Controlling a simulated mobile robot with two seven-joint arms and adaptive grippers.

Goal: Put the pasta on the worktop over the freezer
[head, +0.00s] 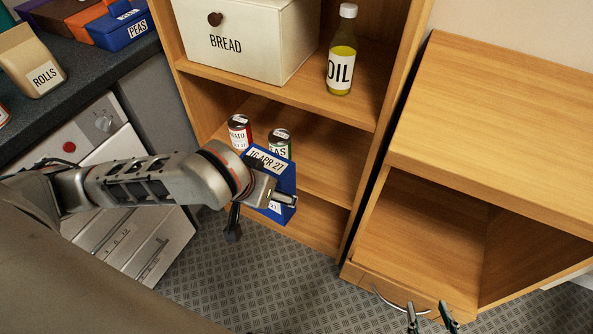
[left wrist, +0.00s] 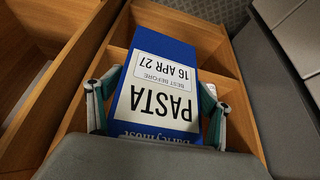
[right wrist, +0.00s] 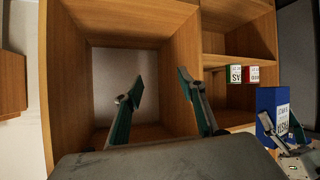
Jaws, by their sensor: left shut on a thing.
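The pasta (head: 285,183) is a blue box with a white label. My left gripper (head: 272,196) is shut on it and holds it in front of the wooden shelf unit. In the left wrist view the pasta (left wrist: 165,75) sits between both fingers, its "PASTA" label upside down. It also shows at the right of the right wrist view (right wrist: 266,101). The dark worktop (head: 78,72) is at the upper left, over a white appliance (head: 150,225) with a knob and a red button. My right gripper (head: 430,309) is open and empty at the lower right, before an open wooden compartment.
On the worktop stand rolls (head: 32,62) and a blue peas box (head: 118,27). The shelf unit holds a bread bin (head: 250,35), an oil bottle (head: 341,55) and two cans, red (head: 239,130) and green (head: 279,141). A wooden cabinet (head: 490,110) stands at the right.

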